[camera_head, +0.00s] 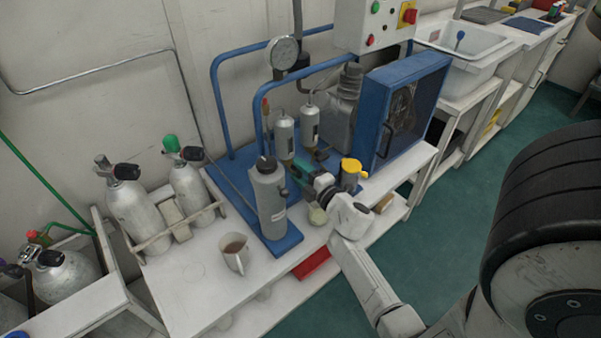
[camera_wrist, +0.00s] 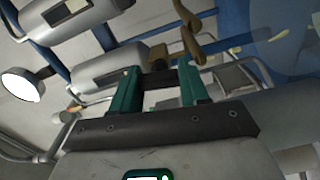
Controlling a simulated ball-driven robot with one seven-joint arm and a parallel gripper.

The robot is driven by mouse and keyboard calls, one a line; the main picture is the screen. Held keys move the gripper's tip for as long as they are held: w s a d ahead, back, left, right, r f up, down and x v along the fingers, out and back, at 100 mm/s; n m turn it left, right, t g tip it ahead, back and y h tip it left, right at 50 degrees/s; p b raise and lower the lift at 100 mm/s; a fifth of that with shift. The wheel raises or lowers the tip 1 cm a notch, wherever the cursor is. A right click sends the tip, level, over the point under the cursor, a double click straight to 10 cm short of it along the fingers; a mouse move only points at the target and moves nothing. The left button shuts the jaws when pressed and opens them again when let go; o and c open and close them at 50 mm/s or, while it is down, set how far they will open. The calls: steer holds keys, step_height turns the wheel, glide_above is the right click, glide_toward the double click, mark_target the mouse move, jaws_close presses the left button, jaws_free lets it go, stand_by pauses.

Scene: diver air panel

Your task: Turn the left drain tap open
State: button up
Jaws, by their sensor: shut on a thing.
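Two small grey filter canisters stand side by side on the blue panel, a left one (camera_head: 285,135) and a right one (camera_head: 309,123). My gripper (camera_head: 299,167) reaches in from the right, just below them. In the wrist view its two green fingers (camera_wrist: 158,75) are a little apart, at the lower end of a grey canister (camera_wrist: 108,72). They are shut on a small dark part there, which seems to be the left drain tap; the fingers mostly hide it. A brass-coloured lever (camera_wrist: 188,40) shows just beyond the right fingertip. The tap's angle cannot be made out.
A tall grey bottle (camera_head: 268,198) stands close to the left of my gripper. A blue cabinet (camera_head: 405,105) is behind it to the right. A yellow-topped cylinder (camera_head: 351,172) is beside my wrist.

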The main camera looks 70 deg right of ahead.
steer(key=shift+w, duration=0.1)
steer(key=o, duration=1.1)
steer(key=shift+c, duration=0.2)
steer(key=b+v, duration=0.1)
steer(key=v, duration=1)
